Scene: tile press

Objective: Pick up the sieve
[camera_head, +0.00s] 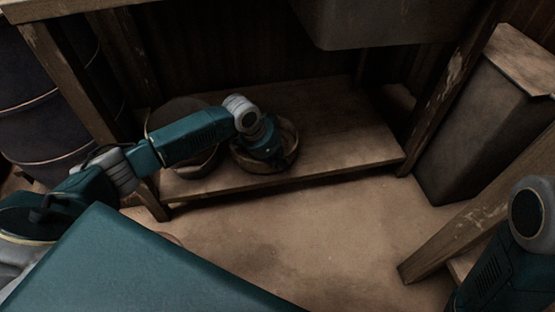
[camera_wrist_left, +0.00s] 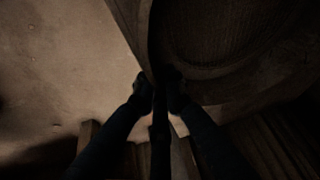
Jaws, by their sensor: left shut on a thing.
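The sieve (camera_head: 290,158) is a round, shallow thing with a brown rim, on the low wooden shelf under the bench. In the left wrist view its dark mesh (camera_wrist_left: 215,30) fills the upper right. My left gripper (camera_head: 265,148) reaches down over the sieve and hides part of its inside. In the left wrist view the two fingers of the left gripper (camera_wrist_left: 158,92) are shut on the sieve's rim. The sieve looks level and at the shelf; I cannot tell whether it touches it. My right gripper is out of view; only part of my right arm shows at the lower right.
A grey round container (camera_head: 200,162) stands on the shelf (camera_head: 350,135) just left of the sieve, partly behind my left arm. Bench legs (camera_head: 440,98) flank the shelf. A dark barrel (camera_head: 40,110) stands left, a tall box (camera_head: 485,125) right. The shelf's right side is clear.

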